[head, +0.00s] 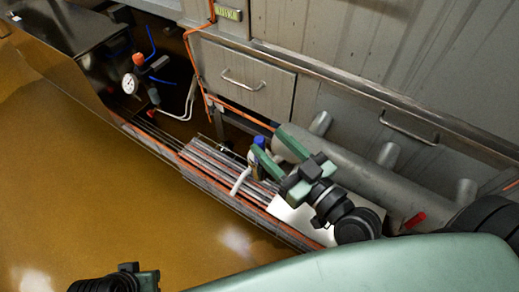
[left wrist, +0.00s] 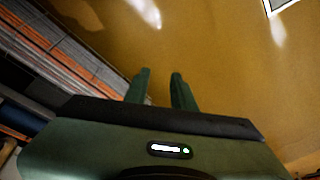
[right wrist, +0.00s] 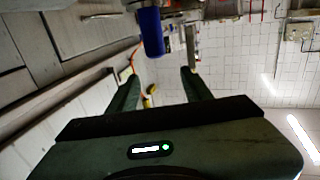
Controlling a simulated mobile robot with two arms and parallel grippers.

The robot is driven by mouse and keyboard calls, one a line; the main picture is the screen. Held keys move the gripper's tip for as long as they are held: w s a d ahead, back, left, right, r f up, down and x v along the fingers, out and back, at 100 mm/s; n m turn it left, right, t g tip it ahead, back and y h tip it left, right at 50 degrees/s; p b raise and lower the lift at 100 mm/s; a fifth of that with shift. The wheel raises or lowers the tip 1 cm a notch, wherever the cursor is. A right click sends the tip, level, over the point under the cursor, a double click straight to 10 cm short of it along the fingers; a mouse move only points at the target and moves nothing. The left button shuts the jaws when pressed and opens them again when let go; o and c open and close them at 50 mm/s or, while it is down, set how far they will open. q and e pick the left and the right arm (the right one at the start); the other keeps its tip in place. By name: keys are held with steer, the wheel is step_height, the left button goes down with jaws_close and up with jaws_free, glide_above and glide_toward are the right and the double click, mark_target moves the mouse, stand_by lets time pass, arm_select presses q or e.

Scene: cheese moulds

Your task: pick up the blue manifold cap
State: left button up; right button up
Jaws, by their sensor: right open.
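The blue manifold cap (head: 259,142) sits upright near the big grey pipe, close to the back rail. In the right wrist view the blue cap (right wrist: 151,30) stands out beyond the fingertips, roughly in line with the gap. My right gripper (head: 267,142) is open, with its two green fingers spread towards the cap. The right wrist view shows nothing between the fingers (right wrist: 160,76). My left gripper shows in its own wrist view (left wrist: 160,76) with a narrow empty gap over the brown floor.
A thick grey pipe with stubs (head: 350,165) runs right of the cap. A white bent tube (head: 240,181) is just left of it, and a white panel (head: 295,216) lies below. A dial gauge (head: 130,84) stands at far left. Brown floor (head: 100,190) is clear.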

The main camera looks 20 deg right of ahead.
mark_target(263, 148)
step_height(263, 148, down, 4)
steer(key=shift+f+b, duration=0.2)
steer(key=shift+b, duration=0.85)
steer(key=x, duration=0.2)
steer(key=f+x, duration=0.1)
steer(key=x, duration=0.4)
steer(key=shift+w+f, duration=0.2)
steer(key=shift+w, duration=0.15)
arm_select(q)
steer(key=shift+f, duration=0.2)
arm_select(e)
jaws_close()
